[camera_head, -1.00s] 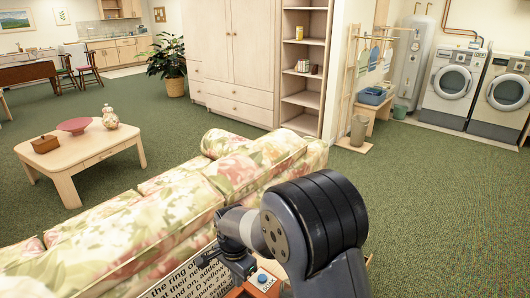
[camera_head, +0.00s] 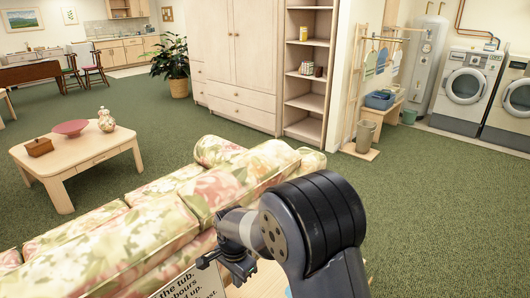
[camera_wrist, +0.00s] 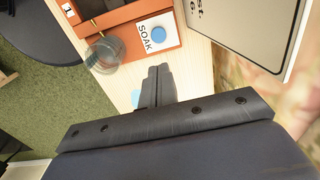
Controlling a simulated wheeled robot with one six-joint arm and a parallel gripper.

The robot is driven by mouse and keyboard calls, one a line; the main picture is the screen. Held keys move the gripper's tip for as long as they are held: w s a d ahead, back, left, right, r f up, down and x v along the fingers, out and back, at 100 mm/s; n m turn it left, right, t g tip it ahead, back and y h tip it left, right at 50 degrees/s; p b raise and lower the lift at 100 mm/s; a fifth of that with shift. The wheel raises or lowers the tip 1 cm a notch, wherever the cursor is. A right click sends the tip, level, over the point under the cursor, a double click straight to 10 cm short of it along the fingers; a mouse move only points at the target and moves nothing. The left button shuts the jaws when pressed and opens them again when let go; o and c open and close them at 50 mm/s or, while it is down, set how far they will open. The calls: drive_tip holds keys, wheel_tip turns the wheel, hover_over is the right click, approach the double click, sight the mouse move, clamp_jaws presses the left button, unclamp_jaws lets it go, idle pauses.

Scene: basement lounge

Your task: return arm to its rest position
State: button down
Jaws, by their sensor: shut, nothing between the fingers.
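My gripper (camera_head: 240,268) hangs at the end of my bent arm, low in the middle of the head view, in front of the floral sofa. In the wrist view my gripper (camera_wrist: 158,82) shows its two fingers together, with nothing between them. It is over a pale wooden surface (camera_wrist: 200,75), apart from the things on it.
Near the fingers are an orange box (camera_wrist: 120,38) with a blue button (camera_wrist: 158,32) labelled SOAK, a clear glass (camera_wrist: 103,52) and a printed board (camera_wrist: 250,25). The floral sofa (camera_head: 150,225) lies left. Green carpet (camera_head: 430,200) is clear at right.

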drive_tip(key=f, duration=0.9)
drive_tip(key=shift+s+f+b, duration=0.25)
drive_tip(key=shift+f+b, duration=0.1)
drive_tip(key=shift+b, duration=0.05)
wheel_tip(320, 180, up, 10)
drive_tip(key=p, duration=0.1)
drive_tip(key=shift+a+r, duration=0.1)
